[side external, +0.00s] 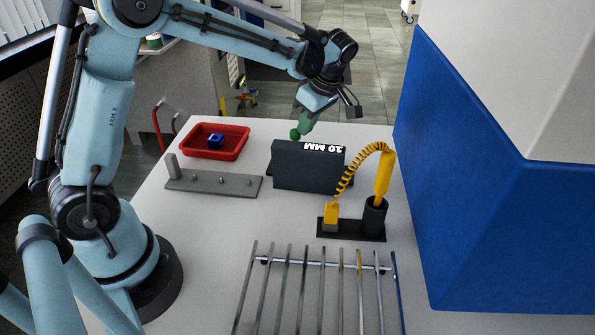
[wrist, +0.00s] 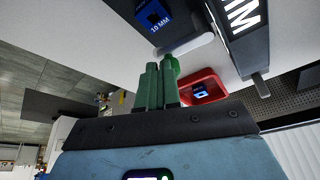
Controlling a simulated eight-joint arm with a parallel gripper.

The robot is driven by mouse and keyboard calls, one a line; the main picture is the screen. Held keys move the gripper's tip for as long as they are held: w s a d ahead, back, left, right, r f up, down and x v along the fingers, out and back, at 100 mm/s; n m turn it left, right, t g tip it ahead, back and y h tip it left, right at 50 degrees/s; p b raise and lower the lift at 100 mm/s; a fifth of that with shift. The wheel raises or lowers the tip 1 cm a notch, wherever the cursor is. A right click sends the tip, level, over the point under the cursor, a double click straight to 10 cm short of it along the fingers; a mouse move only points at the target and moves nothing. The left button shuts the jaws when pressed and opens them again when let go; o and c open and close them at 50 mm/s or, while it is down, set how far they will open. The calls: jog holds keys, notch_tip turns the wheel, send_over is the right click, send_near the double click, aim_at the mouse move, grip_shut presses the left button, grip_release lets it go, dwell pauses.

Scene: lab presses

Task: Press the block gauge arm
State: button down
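The block gauge (side external: 306,169) is a dark grey box with "10 MM" lettered on its top edge, standing on the white table in the side view. In the wrist view its dark body (wrist: 236,45) is at upper right, and a screen reading "10 MM" (wrist: 155,17) shows at the top. A light grey piece (wrist: 187,43) sticks out beside the screen; I cannot tell whether it is the gauge arm. My gripper (side external: 297,132) has green fingers and is just behind the gauge, above the table. In the wrist view its fingers (wrist: 162,66) are together with nothing between them.
A red tray (side external: 240,150) holds a blue block (side external: 215,141). A grey pegged bar (side external: 210,183) lies left of the gauge. A yellow coiled-cord tool (side external: 383,175) on a black base (side external: 353,231) stands right. A metal rack (side external: 318,264) is in front; a large blue-white machine (side external: 475,190) is right.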

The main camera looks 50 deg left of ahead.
dwell(0.4)
jog(key=v, duration=1)
jog(key=shift+w, duration=0.35)
jog(key=shift+a, duration=0.1)
